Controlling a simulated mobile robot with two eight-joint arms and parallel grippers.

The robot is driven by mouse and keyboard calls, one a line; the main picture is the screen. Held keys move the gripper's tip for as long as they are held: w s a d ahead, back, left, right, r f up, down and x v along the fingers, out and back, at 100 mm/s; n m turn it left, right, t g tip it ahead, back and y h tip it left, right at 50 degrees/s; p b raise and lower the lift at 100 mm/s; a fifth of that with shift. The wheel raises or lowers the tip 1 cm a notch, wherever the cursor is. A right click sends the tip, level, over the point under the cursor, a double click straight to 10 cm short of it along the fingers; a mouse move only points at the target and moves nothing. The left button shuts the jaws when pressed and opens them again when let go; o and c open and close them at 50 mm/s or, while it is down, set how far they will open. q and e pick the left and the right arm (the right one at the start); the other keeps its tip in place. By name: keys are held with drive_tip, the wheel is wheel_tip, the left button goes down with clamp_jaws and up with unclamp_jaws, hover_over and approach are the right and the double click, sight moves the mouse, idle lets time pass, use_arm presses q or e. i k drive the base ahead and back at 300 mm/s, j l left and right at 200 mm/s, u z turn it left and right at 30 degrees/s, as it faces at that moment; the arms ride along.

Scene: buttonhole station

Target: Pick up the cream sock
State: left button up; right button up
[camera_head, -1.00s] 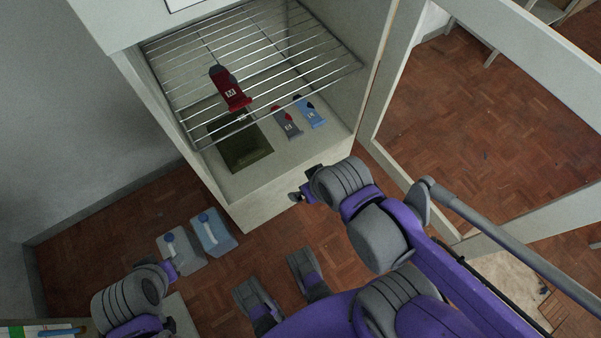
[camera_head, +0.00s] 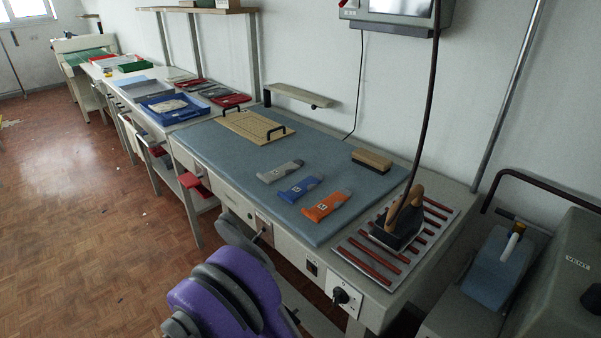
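No sock is clearly cream here. Three flat, labelled, sock-like items lie in a row on the blue-grey table pad (camera_head: 225,165): a light grey one (camera_head: 280,172), a blue one (camera_head: 300,189) and an orange one (camera_head: 326,206). A pale cream, flat item (camera_head: 168,105) lies in a blue tray (camera_head: 197,109) farther along the tables; it is too small to identify. One of my arms, apparently the left, rises at the bottom. Its gripper (camera_head: 262,231) is by the table's front edge, below the pad; its fingers are too small to read. The other gripper is out of view.
An iron (camera_head: 398,220) stands on a red-striped rest (camera_head: 372,263) at the table's right end. A brush (camera_head: 371,158) and a board with handles (camera_head: 246,125) lie on the pad. Machines (camera_head: 570,290) stand at right. The floor at left is clear.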

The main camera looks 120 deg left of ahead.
sight(289, 168)
drive_tip(key=u, duration=4.3)
